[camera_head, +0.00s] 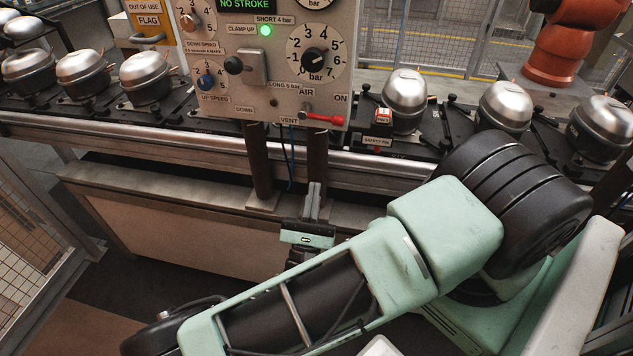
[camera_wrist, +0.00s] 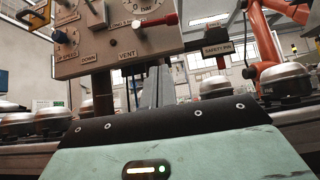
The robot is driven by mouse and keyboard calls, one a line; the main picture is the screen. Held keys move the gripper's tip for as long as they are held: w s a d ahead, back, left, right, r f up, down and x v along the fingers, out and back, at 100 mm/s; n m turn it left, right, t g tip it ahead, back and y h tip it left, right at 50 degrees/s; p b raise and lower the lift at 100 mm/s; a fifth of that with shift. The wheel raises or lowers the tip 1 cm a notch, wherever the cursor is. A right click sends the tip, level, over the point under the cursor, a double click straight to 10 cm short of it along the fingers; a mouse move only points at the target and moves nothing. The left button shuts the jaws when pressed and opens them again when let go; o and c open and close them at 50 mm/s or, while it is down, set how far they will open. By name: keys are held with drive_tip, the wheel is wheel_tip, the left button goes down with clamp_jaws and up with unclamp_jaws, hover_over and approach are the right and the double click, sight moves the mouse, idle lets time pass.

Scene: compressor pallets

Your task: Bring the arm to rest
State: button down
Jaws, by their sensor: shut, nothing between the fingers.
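My gripper (camera_head: 313,203) is shut and empty, pointing up in front of the control panel's lower edge in the head view. In the wrist view my gripper's fingers (camera_wrist: 158,78) stand together in the middle, with the panel behind them. My green and black arm bends across the lower right of the head view, its elbow low at the left. The control panel (camera_head: 272,75) carries dials, a green lamp, a lever and a red-handled valve (camera_head: 322,118). I cannot tell the exact gap between the fingertips and the panel's posts.
Silver-topped compressors (camera_head: 147,77) stand on pallets along the conveyor (camera_head: 215,137), left and right of the panel. A red safety pin tag (camera_head: 383,116) sits right of it. An orange robot (camera_head: 567,45) stands behind. A mesh fence (camera_head: 30,240) is at left. Floor at lower left is clear.

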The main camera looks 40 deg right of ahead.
drive_tip(key=shift+s+a+f, duration=0.15)
drive_tip(key=shift+f, duration=0.05)
drive_tip(key=s+a+r+m+g+y, duration=0.1)
drive_tip(key=s+a+m+g+y, duration=0.1)
drive_tip(key=s+m+g+y, duration=0.45)
drive_tip(key=s+a+r+m+g+y, duration=0.1)
drive_tip(key=s+a+m+g, duration=0.45)
drive_tip(key=g, duration=0.85)
drive_tip(key=a+r+m+t+y, duration=0.2)
drive_tip(key=a+r+m+y, duration=0.1)
drive_tip(key=r+y, duration=0.4)
drive_tip(key=a+r+m+t+y, duration=0.2)
drive_tip(key=a+r+y, duration=0.4)
drive_tip(key=r+y, duration=0.1)
drive_tip(key=shift+s+a+r+m, duration=0.3)
drive_tip(key=shift+r+m, duration=0.1)
drive_tip(key=shift+r, duration=0.4)
